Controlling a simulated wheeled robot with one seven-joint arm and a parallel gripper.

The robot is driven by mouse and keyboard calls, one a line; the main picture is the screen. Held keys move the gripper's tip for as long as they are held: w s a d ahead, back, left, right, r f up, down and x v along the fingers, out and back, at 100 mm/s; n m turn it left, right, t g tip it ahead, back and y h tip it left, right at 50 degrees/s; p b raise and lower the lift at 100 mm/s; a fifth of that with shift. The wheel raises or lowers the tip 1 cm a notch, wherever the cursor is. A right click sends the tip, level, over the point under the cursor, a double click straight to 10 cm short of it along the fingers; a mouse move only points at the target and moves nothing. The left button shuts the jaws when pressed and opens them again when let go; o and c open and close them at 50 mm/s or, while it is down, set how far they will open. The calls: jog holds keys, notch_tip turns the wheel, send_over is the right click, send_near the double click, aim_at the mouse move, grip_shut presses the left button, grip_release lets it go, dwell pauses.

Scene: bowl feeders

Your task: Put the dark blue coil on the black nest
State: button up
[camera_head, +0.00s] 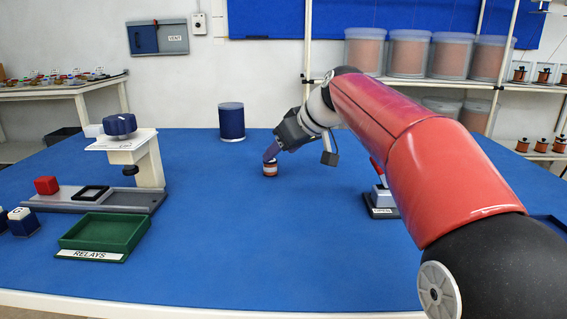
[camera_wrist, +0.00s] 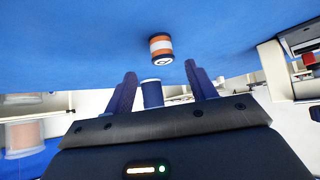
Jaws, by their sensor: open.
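A small coil (camera_head: 270,169) with copper, white and dark bands stands upright on the blue table, below my gripper (camera_head: 271,152). It also shows in the wrist view (camera_wrist: 160,46), beyond and roughly between my fingertips (camera_wrist: 160,70). Its dark blue colour is hard to confirm. My gripper is open and empty, tilted down, with its fingers just above or beside the coil; contact cannot be told. The black nest (camera_head: 77,194) is a square black frame on a grey base at the left, beneath a white press stand. It looks empty.
A red cube (camera_head: 47,186) sits on the grey base beside the nest. The stand with a blue knob (camera_head: 119,124) overhangs it. A green RELAYS tray (camera_head: 89,246) lies in front. A dark blue canister (camera_head: 231,124) stands behind the coil. The middle table is clear.

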aim_at(270, 167)
jog(key=x, duration=0.6)
jog(key=shift+s+a+f, duration=0.15)
jog(key=shift+a, duration=0.05)
jog(key=shift+c, duration=0.5)
jog(key=c, duration=1.1)
